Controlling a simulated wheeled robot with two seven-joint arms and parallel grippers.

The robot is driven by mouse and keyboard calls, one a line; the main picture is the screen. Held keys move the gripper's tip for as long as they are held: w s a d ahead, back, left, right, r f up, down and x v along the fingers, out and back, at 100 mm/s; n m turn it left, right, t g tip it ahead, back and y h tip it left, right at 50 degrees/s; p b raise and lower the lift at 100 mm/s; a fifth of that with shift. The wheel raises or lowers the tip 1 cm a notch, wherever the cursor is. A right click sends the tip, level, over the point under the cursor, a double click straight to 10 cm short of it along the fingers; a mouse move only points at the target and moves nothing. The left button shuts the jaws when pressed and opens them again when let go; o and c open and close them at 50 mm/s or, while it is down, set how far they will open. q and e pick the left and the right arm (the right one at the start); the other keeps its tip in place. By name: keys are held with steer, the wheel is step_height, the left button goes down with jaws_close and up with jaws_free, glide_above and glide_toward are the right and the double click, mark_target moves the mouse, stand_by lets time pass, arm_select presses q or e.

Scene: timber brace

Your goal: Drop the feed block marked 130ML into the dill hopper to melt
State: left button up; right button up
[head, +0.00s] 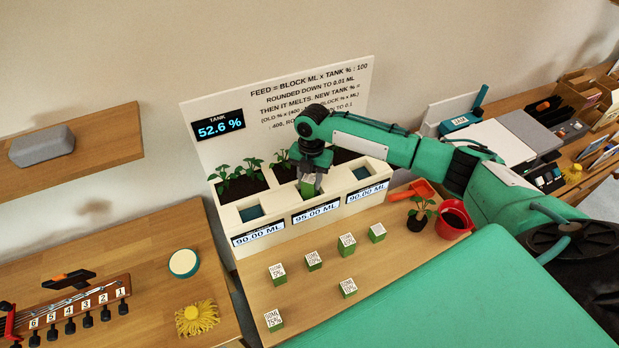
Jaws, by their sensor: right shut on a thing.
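My right gripper (310,177) points down over the middle opening of the white planter (283,229). It is shut on a green feed block (308,188), which is at or just above that opening. The mark on the held block is hidden from this view. The planter has three openings in front of soil beds with seedlings. Their displays read 90.00 ML, 95.00 ML (317,212) and 90.00 ML from left to right. I see no name that tells which one is dill. The tank display (218,126) reads 52.6 %. My left gripper is out of view.
Several green blocks with white marked tops (347,244) stand spread on the wooden table, their print too small to read surely. A red pot (454,220), orange scoop (421,188) and small potted plant (418,222) stand right of the planter. A panel with printed rules rises behind.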

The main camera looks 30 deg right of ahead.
steer(key=o, duration=1.1)
